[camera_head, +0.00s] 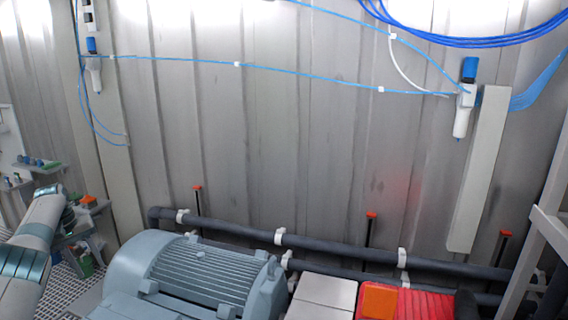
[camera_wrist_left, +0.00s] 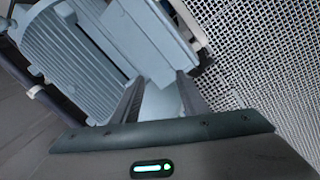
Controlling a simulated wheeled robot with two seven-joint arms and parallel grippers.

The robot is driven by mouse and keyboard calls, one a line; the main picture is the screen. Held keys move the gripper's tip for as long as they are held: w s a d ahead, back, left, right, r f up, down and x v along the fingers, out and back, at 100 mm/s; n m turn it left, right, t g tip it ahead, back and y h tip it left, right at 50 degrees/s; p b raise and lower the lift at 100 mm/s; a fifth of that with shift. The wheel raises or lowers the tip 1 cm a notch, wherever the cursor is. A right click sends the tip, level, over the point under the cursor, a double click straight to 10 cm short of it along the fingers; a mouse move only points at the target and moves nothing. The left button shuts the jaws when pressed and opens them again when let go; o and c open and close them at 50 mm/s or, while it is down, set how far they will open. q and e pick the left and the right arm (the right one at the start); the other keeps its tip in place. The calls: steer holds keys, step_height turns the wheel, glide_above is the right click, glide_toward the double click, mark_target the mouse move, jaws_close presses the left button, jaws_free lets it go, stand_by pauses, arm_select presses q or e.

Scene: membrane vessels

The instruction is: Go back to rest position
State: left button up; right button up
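My left arm (camera_head: 38,232) comes in from the left edge in the head view, pale with teal bands. Its gripper end is hard to make out there against the cluttered shelf. In the left wrist view my left gripper (camera_wrist_left: 160,84) shows two dark fingers held apart, with no object gripped between them. A grey-blue ribbed motor housing (camera_wrist_left: 85,55) lies beyond the fingers. The same motor (camera_head: 195,272) stands at the bottom centre-left in the head view. My right gripper is in neither view.
Dark pipes (camera_head: 330,246) run along the corrugated wall (camera_head: 270,130). A red box (camera_head: 420,303) sits right of the motor. A pale frame (camera_head: 535,250) stands at the right edge. Small shelves with items (camera_head: 88,203) are at left. Metal grating (camera_wrist_left: 265,70) shows in the wrist view.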

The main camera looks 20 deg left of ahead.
arm_select(q)
steer(key=s+a+f+m+g+y, duration=0.1)
steer(key=s+a+f+m+y, duration=0.25)
steer(key=s+a+f, duration=0.5)
steer(key=s+a+f+m+g+y, duration=0.2)
steer(key=s+a+f+y, duration=0.35)
steer(key=s+f, duration=0.6)
steer(key=s+a+f+m+t+y, duration=0.1)
steer(key=s+f+m+t, duration=0.1)
steer(key=s+f+m, duration=0.6)
steer(key=s+a+f+m+t, duration=0.15)
steer(key=s+f+m, duration=0.3)
steer(key=s, duration=0.65)
steer(key=s+d+f+n+h, duration=0.15)
steer(key=s+d+f, duration=0.25)
steer(key=d+f, duration=1)
steer(key=s+d+f+n+h, duration=0.1)
steer(key=s+d+f+h, duration=0.25)
steer(key=d+f, duration=1.05)
steer(key=s+d+f+n+h, duration=0.1)
steer(key=s+d+f+h, duration=0.15)
steer(key=d, duration=1.95)
steer(key=s+d+f+h, duration=0.1)
steer(key=d+f+h, duration=0.15)
steer(key=d, duration=1.95)
step_height(320, 180, down, 10)
steer(key=y+b, duration=0.1)
steer(key=b, duration=0.8)
steer(key=shift+g+b, duration=0.4)
steer(key=shift+g, duration=0.05)
